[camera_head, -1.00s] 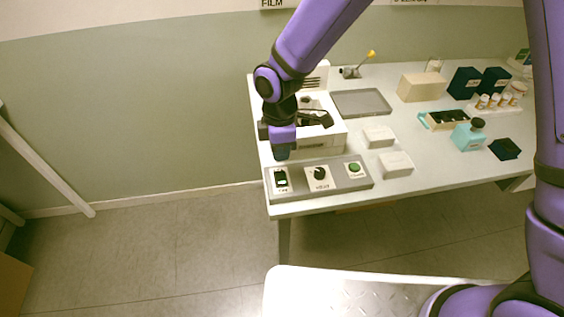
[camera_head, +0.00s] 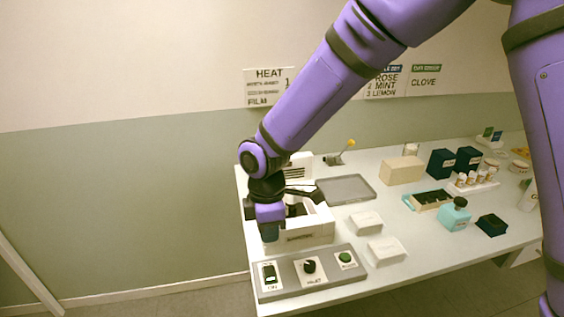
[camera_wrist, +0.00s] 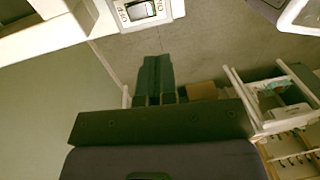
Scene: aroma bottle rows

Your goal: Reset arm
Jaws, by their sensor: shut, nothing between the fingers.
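My gripper (camera_head: 270,232) hangs at the end of my purple arm. It is over the left front of the white machine, behind the grey control panel (camera_head: 316,285). The panel carries a rocker switch (camera_head: 270,273), a black knob (camera_head: 309,266) and a green button (camera_head: 345,257). In the wrist view my dark gripper fingers (camera_wrist: 155,75) lie together with nothing between them. The rocker switch also shows in the wrist view (camera_wrist: 140,10), beyond the fingertips, with OFF and ON marks. The gripper touches nothing that I can see.
The white machine (camera_head: 305,232) stands under my wrist. A grey tray (camera_head: 344,189), two white blocks, a tan box (camera_head: 402,170), dark blue boxes, a teal bottle (camera_head: 455,216) and small vials stand to the right on the table (camera_head: 405,240). Wall signs hang behind. Floor at left is clear.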

